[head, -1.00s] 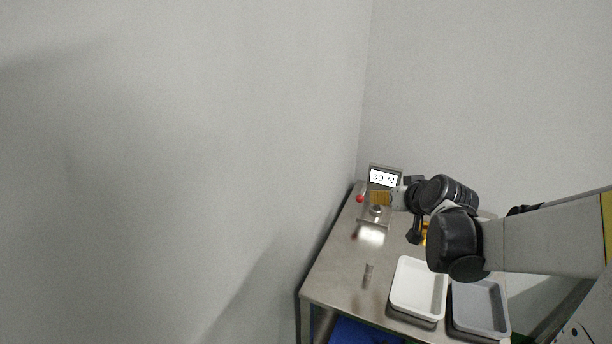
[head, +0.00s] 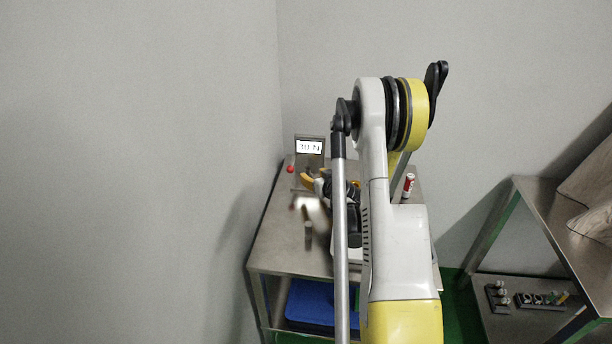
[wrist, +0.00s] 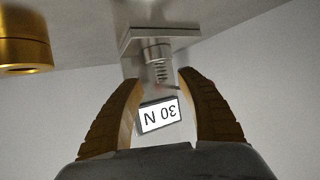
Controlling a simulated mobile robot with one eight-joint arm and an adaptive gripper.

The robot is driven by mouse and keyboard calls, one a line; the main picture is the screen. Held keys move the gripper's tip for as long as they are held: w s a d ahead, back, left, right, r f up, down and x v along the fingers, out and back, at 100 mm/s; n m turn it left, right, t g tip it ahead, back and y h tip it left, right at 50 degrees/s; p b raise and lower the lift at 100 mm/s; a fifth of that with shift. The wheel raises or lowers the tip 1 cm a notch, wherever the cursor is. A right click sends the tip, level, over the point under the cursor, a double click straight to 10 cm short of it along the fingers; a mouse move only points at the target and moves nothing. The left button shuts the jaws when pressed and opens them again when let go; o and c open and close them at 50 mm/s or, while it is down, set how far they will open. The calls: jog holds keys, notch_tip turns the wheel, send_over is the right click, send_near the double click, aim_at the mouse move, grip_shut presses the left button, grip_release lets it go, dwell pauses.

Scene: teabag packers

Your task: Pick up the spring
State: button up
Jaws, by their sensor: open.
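In the wrist view the spring (wrist: 161,71) is a small metal coil standing out of a round metal holder (wrist: 158,52) on the tester's plate. The picture is upside down, as the display's text shows. My gripper (wrist: 160,76) is open, with a tan finger on each side of the spring. I see a gap on both sides and no clear contact. In the head view my gripper (head: 311,180) is small beside the tester, and I cannot make out the spring.
The force display (wrist: 159,115) reads 30 N; it also shows in the head view (head: 309,147). A red ball (head: 291,169) is beside it. A brass cylinder (wrist: 24,40) is off to one side. A small upright cylinder (head: 308,236) stands on the metal table (head: 275,250). My arm hides much of the table.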

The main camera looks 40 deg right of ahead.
aim_at(308, 173)
jog(key=b+x, duration=0.2)
jog(key=x, duration=0.2)
jog(key=shift+w+f, duration=0.1)
jog(key=shift+w, duration=0.25)
jog(key=shift+w+d+f, duration=0.1)
jog(key=shift+w+d, duration=0.1)
jog(key=shift+w, duration=0.25)
grip_shut()
